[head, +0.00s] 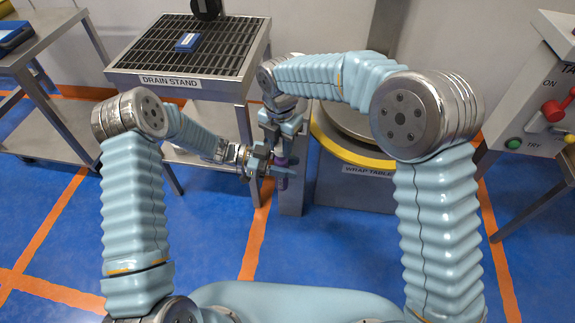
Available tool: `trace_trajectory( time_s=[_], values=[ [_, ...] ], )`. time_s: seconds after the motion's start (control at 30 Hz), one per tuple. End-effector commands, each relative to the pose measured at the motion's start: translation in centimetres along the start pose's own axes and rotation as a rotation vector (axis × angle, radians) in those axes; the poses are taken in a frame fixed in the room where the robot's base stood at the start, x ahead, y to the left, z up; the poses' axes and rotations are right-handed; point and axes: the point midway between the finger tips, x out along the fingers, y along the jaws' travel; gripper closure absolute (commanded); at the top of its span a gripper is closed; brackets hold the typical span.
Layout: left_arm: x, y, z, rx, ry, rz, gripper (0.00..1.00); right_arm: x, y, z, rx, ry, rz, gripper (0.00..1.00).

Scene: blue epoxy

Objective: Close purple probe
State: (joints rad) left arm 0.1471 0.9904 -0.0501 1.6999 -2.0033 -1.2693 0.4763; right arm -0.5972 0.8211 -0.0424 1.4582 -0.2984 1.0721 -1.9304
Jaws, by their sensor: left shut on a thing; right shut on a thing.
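The purple probe (282,181) is a small, slim, upright thing in the middle of the head view, partly hidden by my grippers. My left gripper (280,171) comes in from the left and is shut on the probe from the side. My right gripper (281,150) reaches down from above and is shut at the probe's upper part. The two grippers are close together. I cannot make out whether the right one holds a cap or the body itself.
A wrap table (352,158) with a yellow rim is behind my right arm. A grey control cabinet (540,85) stands at right, a steel cart (45,60) at left. Blue floor (205,240) is clear in front.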

Motion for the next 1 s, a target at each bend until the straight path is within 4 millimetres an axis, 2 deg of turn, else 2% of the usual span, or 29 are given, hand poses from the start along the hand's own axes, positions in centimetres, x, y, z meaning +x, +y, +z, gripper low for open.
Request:
trace_trajectory(
  time_s=[0.13, 0.27, 1.0],
  values=[
    [-0.03, -0.02, -0.01, 0.000, 0.000, -0.001, 1.00, 0.01, -0.04, 0.02, 0.153, -0.001, -0.001, 1.00],
    [-0.04, -0.02, 0.00, 0.000, 0.000, -0.001, 1.00, 0.03, -0.03, -0.01, 0.507, -0.002, -0.001, 1.00],
    [-0.03, -0.03, -0.01, 0.000, 0.000, -0.001, 1.00, 0.18, 0.06, -0.06, 2.882, -0.005, 0.003, 1.00]
  ],
)
